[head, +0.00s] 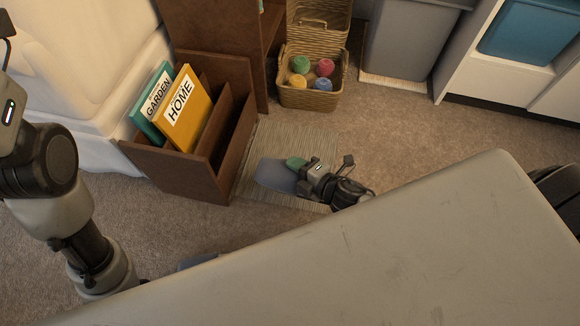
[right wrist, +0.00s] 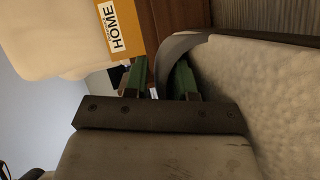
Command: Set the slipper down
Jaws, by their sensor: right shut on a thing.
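The slipper (head: 272,175) is grey-blue and is over the ribbed beige mat (head: 318,137), right of the wooden rack. My right gripper (head: 297,164) is shut on its edge. In the right wrist view, the green fingertips (right wrist: 168,80) pinch the slipper's thin grey rim (right wrist: 181,44), and a pale fleecy surface (right wrist: 262,95) fills the right side. I cannot tell whether the slipper touches the mat.
A wooden rack (head: 175,170) holding GARDEN and HOME magazines stands close to the slipper's left. Behind are a wicker basket (head: 309,100) of coloured balls and a grey bin (head: 405,45). Carpet (head: 405,130) right of the mat is clear. A grey-blue shape (head: 197,260) is partly hidden.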

